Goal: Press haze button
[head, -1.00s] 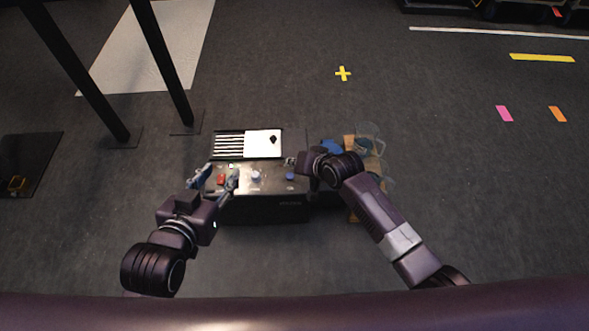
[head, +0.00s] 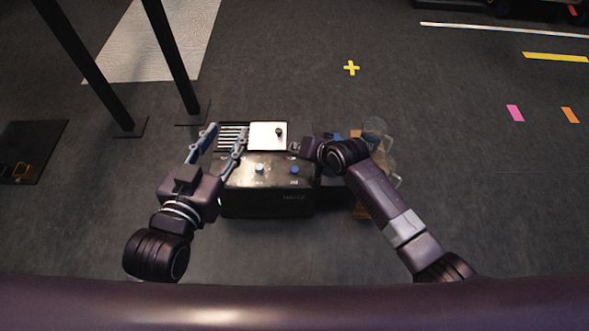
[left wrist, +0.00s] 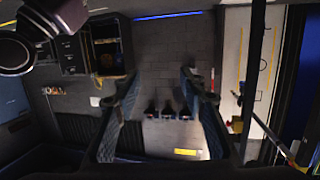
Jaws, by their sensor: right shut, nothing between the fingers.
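A black box (head: 265,203) stands in the middle of the head view. The labels are too small to read, so I cannot tell which is haze. My left gripper (head: 222,143) is open, its two long fingers spread over the box's left end, hiding that part of the top. The fingers also show apart and empty in the left wrist view (left wrist: 160,105). My right gripper (head: 299,147) is shut and empty, near the box's far right corner.
A white panel (head: 260,140) with a dark knob and striped slots (head: 231,136) lie behind the box. A wooden item with clear containers (head: 374,130) stands to the right, partly behind my right arm. Black posts (head: 172,60) rise at the left.

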